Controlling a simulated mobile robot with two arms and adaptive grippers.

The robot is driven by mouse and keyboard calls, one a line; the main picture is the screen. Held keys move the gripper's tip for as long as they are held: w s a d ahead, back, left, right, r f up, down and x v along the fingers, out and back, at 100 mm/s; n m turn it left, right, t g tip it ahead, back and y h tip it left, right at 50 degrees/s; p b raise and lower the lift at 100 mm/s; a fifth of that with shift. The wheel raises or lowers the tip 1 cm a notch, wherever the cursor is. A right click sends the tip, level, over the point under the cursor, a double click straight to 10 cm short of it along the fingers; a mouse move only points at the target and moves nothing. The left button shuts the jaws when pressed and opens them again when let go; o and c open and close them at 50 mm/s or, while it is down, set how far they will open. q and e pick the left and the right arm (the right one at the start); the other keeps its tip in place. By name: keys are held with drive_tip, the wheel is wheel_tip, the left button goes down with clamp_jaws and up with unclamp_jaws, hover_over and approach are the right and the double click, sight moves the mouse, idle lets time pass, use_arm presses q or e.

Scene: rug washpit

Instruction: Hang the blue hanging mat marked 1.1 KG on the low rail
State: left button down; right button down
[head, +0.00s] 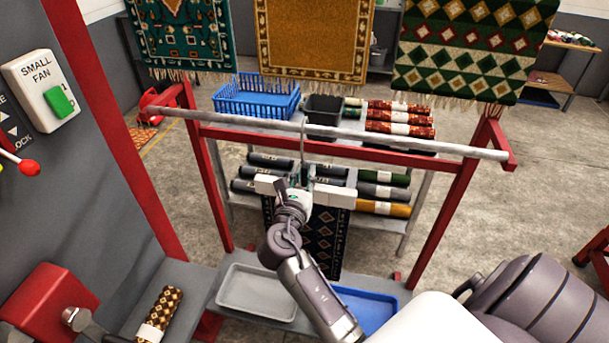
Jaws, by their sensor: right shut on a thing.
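The low rail (400,142) is a pale grey bar across the red frame in the head view. My right gripper (304,187) is just below the middle of the rail, shut on the hanger of the blue hanging mat (328,240). The mat is dark blue with a diamond pattern and hangs below the gripper, partly hidden by my arm. A thin metal hook (303,138) rises above the gripper and overlaps the rail; I cannot tell whether it rests over it. No weight mark is readable on the mat. My left gripper is not in view.
A shelf with rolled rugs (386,192), a blue basket (256,100) and a black bin (323,110) stands behind the rail. Large rugs (315,45) hang beyond. A grey tray (256,290) and a blue tray (372,308) lie below. A fan switch panel (40,88) is at left.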

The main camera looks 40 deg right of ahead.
drive_tip(key=shift+w+d+r, duration=0.15)
drive_tip(key=shift+w+r, duration=0.05)
drive_tip(key=shift+r, duration=0.1)
drive_tip(key=shift+w+d, duration=0.2)
drive_tip(key=shift+w+d+f, duration=0.15)
drive_tip(key=shift+w+d, duration=0.2)
drive_tip(key=shift+d, duration=0.05)
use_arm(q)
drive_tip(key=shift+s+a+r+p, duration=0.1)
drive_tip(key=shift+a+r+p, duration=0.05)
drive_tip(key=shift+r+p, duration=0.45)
use_arm(e)
drive_tip(key=shift+x, duration=1.7)
